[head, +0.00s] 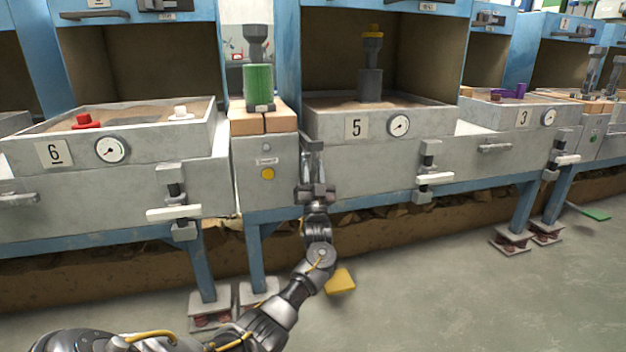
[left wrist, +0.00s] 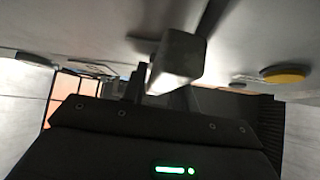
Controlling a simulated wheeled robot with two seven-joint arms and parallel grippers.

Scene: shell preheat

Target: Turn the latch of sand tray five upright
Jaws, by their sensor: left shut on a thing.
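Sand tray five (head: 450,126) is a grey box with a "5" plate and a gauge, in the middle of the head view. Its latch (head: 434,180) is a white bar at the right of the front, lying nearly level across a dark pivot between grey blocks. My left gripper (head: 314,172) is at the left end of the tray's front, well left of the latch. It is shut on a grey bar (left wrist: 178,57), which looks like the tray's front handle; the fingers hide part of it. My right gripper is in neither view.
A post with a yellow button (head: 267,174) is close left of my gripper.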

